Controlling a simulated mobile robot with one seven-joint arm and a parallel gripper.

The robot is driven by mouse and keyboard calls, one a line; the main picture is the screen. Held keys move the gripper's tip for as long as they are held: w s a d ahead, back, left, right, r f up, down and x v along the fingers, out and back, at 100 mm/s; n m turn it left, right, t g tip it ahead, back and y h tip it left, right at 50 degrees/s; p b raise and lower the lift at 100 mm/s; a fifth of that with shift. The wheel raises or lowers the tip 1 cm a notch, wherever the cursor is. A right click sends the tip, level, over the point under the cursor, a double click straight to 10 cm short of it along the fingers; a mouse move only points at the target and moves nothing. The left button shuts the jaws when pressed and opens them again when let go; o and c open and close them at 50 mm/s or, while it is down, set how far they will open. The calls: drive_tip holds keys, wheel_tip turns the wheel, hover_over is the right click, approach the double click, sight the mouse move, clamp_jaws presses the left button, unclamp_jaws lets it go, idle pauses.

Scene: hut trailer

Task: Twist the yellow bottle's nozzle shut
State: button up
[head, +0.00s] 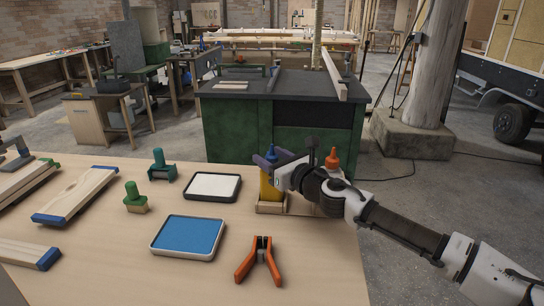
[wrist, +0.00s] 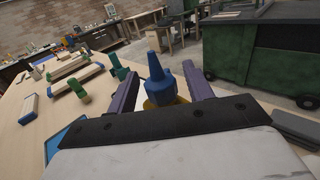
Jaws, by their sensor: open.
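The yellow bottle (head: 268,188) stands upright in a light wooden holder (head: 270,208) near the table's right side. Its blue pointed nozzle (head: 269,153) shows above the fingers, and in the wrist view the nozzle (wrist: 157,72) rises between them with a little yellow (wrist: 150,104) below. My gripper (head: 273,160) is at the nozzle's height with its purple fingers apart, one on each side. In the wrist view my gripper (wrist: 160,88) shows gaps beside the nozzle's upper part; contact lower down cannot be told.
An orange nozzle (head: 332,159) stands just right, its bottle hidden behind my arm. Orange-handled pliers (head: 260,262), a blue tray (head: 188,236), a white tray (head: 212,187) and clamps (head: 75,195) lie to the left and front. The table's front middle (head: 120,275) is clear.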

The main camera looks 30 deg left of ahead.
drive_tip(key=c, duration=1)
drive_tip(key=shift+m+t, duration=0.3)
drive_tip(key=shift+t, duration=0.2)
drive_tip(key=m+t+h, duration=0.3)
drive_tip(key=t, duration=0.1)
drive_tip(key=shift+s+t, duration=0.1)
drive_tip(key=shift+t, duration=0.2)
drive_tip(key=shift+m+t+h, duration=1.3)
drive_tip(key=shift+m, duration=0.1)
drive_tip(key=shift+m+t+h, duration=0.3)
drive_tip(key=shift+h, duration=0.1)
drive_tip(key=o, duration=1)
